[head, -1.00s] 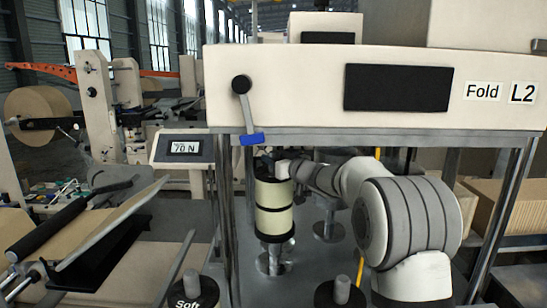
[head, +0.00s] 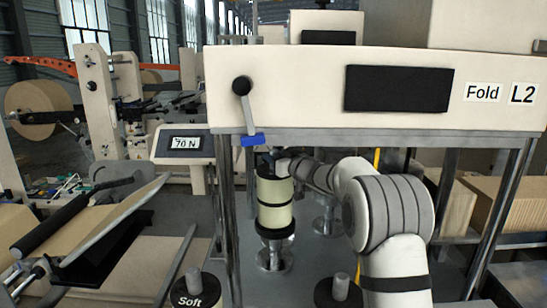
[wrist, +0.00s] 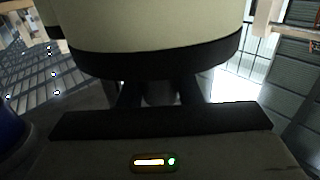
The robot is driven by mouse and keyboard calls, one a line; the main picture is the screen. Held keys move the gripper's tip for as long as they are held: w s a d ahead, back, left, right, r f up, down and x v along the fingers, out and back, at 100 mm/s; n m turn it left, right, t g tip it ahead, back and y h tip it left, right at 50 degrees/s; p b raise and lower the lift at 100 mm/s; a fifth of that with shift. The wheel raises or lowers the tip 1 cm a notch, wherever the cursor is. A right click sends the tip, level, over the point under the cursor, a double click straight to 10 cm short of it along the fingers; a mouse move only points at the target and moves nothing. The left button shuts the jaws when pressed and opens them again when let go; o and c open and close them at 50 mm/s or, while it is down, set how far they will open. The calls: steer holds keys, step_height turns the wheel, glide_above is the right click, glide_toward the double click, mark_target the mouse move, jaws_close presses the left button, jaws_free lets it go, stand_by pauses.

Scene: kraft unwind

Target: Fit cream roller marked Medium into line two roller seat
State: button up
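A cream roller (head: 274,204) with black bands stands upright under the Fold L2 machine in the head view. My gripper (head: 268,162) is at its top end and appears shut on it. In the wrist view the cream roller (wrist: 150,25) fills the top of the picture, with the dark gripper fingers (wrist: 160,92) meeting its black end. No Medium label shows on the visible side. A chrome seat (head: 274,256) is directly below the roller; I cannot tell whether the roller's lower end touches it.
A dark-topped roller marked Soft (head: 197,290) and another dark-topped one (head: 338,292) stand in front. A lever with a blue tip (head: 252,139) hangs close to my gripper. A tension display (head: 185,143) reads 70 N. Metal frame posts (head: 224,200) flank the seat.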

steer(key=o, duration=0.4)
steer(key=shift+o, duration=0.2)
steer(key=shift+s+d, duration=0.1)
steer(key=b+v, duration=0.3)
steer(key=v, duration=0.4)
steer(key=shift+s, duration=0.25)
steer(key=shift+d, duration=0.1)
